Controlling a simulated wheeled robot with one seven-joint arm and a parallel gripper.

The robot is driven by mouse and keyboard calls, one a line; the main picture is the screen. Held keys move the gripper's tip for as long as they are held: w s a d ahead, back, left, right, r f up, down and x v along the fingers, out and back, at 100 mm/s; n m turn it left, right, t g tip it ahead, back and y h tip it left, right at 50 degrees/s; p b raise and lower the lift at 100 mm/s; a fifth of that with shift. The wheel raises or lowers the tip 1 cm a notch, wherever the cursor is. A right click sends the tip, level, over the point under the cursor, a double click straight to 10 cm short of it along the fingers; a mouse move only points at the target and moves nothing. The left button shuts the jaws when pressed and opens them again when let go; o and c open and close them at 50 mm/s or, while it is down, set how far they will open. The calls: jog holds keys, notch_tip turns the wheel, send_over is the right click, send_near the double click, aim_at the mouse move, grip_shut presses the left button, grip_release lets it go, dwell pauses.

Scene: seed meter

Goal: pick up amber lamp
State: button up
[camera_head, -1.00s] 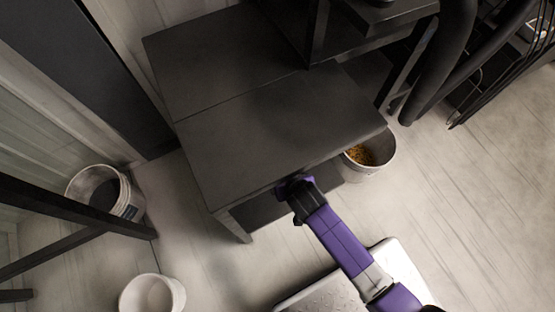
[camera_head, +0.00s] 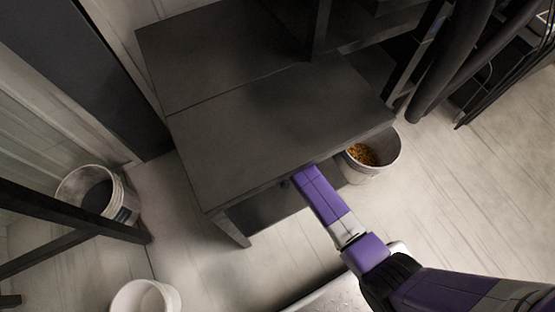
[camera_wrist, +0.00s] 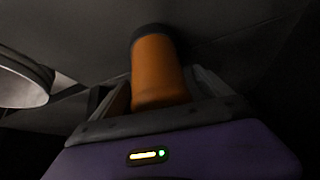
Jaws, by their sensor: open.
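The amber lamp (camera_wrist: 158,72) shows in the wrist view as an orange cylinder with a dark cap at its far end. It stands out just beyond my gripper (camera_wrist: 165,98), between the two open fingers. I cannot tell whether the fingers touch it. In the head view the lamp is hidden, and my gripper is out of sight under the dark table (camera_head: 270,125), with my purple arm reaching in beneath the front edge.
A white bucket with orange-brown grain (camera_head: 372,155) stands at the table's right corner. A grey bucket (camera_head: 98,195) and a white bucket (camera_head: 146,297) stand at left. A pale round-rimmed thing (camera_wrist: 25,80) is left in the wrist view. Floor right is clear.

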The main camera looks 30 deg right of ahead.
jog(key=shift+w+f, duration=0.25)
jog(key=shift+f, duration=0.15)
jog(key=shift+r, duration=0.1)
jog(key=c, duration=1.5)
